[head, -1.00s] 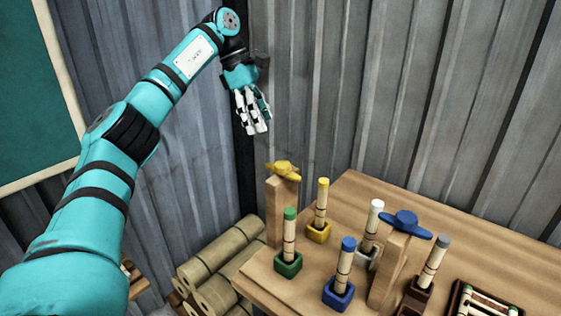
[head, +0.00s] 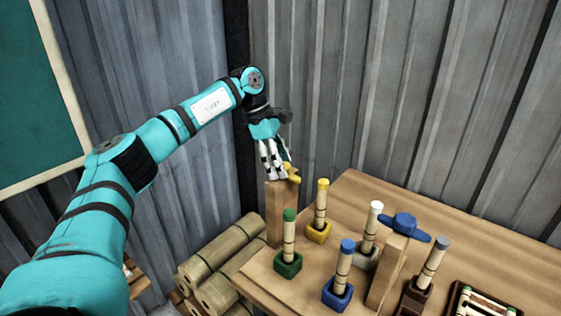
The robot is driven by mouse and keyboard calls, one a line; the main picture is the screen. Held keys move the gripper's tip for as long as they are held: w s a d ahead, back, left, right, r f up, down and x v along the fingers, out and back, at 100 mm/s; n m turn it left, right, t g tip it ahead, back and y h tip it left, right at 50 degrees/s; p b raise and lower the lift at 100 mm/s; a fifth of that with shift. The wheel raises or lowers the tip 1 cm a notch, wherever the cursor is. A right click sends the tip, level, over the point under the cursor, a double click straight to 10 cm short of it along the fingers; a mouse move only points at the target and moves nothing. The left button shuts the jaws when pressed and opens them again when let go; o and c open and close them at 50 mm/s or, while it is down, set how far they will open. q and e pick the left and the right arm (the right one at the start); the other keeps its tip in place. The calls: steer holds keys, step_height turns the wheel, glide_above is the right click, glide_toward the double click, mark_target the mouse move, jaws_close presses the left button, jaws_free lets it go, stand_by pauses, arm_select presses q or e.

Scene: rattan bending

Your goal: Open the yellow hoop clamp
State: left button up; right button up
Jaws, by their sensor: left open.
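The yellow hoop clamp (head: 293,174) sits on top of a wooden post (head: 276,212) at the left back part of the workbench. My left gripper (head: 273,172) points down right at the top of this post, its fingers in front of the clamp and covering most of it. Only the clamp's right end shows. The gripper is open, and I cannot tell whether its fingers touch the clamp. My right gripper is not in view.
A blue clamp (head: 406,224) tops another post at the right. Rattan pieces stand in green (head: 288,263), yellow (head: 318,231) and blue (head: 337,292) holders. Bundled rattan poles (head: 222,245) lie left of the bench (head: 472,231). A corrugated wall (head: 420,110) stands behind.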

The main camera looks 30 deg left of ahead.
arm_select(q)
steer(key=c, duration=1.1)
steer(key=shift+c, duration=0.2)
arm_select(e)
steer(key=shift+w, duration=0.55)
arm_select(q)
steer(key=shift+n, duration=0.3)
steer(key=n+t+y+b, duration=0.1)
steer(key=n, duration=0.3)
steer(key=shift+t, duration=0.4)
steer(key=n+t+y+b, duration=0.1)
steer(key=n, duration=0.3)
steer(key=shift+s+d+n, duration=0.1)
steer(key=shift+d+n, duration=0.05)
steer(key=shift+n, duration=0.25)
steer(key=n+y+b, duration=0.1)
steer(key=n+y, duration=0.1)
steer(key=n, duration=0.2)
steer(key=shift+d, duration=0.1)
steer(key=shift+r+n+y+b, duration=0.1)
steer(key=shift+n+y+b, duration=0.55)
steer(key=shift+n, duration=1.55)
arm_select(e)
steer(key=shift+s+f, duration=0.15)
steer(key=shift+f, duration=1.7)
arm_select(q)
steer(key=shift+y, duration=0.25)
